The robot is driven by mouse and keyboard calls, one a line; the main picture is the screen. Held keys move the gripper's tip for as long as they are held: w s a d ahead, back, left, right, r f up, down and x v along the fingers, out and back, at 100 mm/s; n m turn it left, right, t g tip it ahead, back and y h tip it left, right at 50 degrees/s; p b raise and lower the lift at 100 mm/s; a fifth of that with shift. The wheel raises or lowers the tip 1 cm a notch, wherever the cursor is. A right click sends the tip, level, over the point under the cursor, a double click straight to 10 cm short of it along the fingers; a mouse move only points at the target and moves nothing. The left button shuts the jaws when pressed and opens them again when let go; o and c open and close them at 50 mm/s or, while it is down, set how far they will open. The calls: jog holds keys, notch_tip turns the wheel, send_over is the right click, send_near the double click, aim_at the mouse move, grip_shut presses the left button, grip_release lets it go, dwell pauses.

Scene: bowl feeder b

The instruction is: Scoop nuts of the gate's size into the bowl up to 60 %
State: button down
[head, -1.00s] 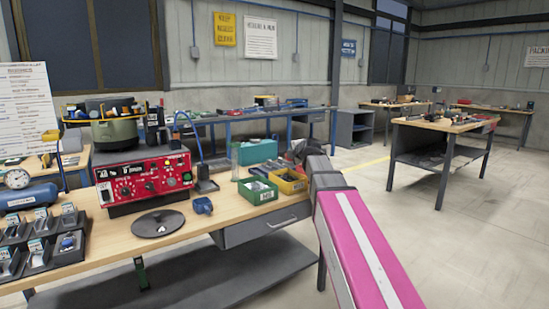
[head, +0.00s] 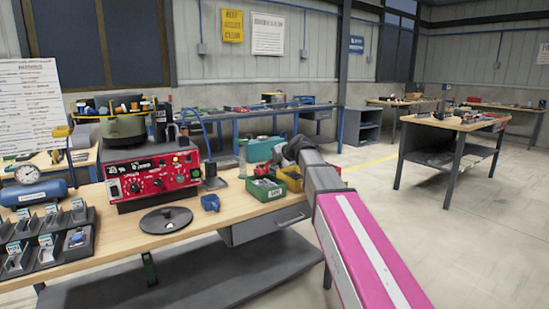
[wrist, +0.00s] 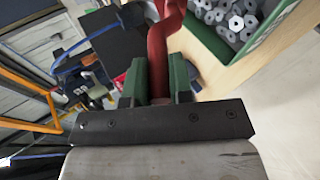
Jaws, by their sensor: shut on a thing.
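My gripper (wrist: 156,82) is shut on a red handle (wrist: 157,55), held between its two green fingers in the wrist view. The handle's far end runs out of the top of that view, so its scoop end is hidden. Grey hex nuts (wrist: 232,18) lie in a green bin (wrist: 205,38) to the right of the handle. In the head view that green bin (head: 265,193) stands on the bench, and my gripper's tip is hidden behind my wrist near the bins.
A yellow bin (head: 291,184) is partly covered by my arm. A black round lid (head: 166,220), a blue part (head: 210,202) and black holders (head: 38,250) with small items lie on the bench (head: 120,245). Open floor lies right.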

notch_tip(320, 180, down, 6)
jog(key=shift+f, duration=0.2)
dwell(0.4)
jog(key=shift+w, duration=0.15)
dwell(0.8)
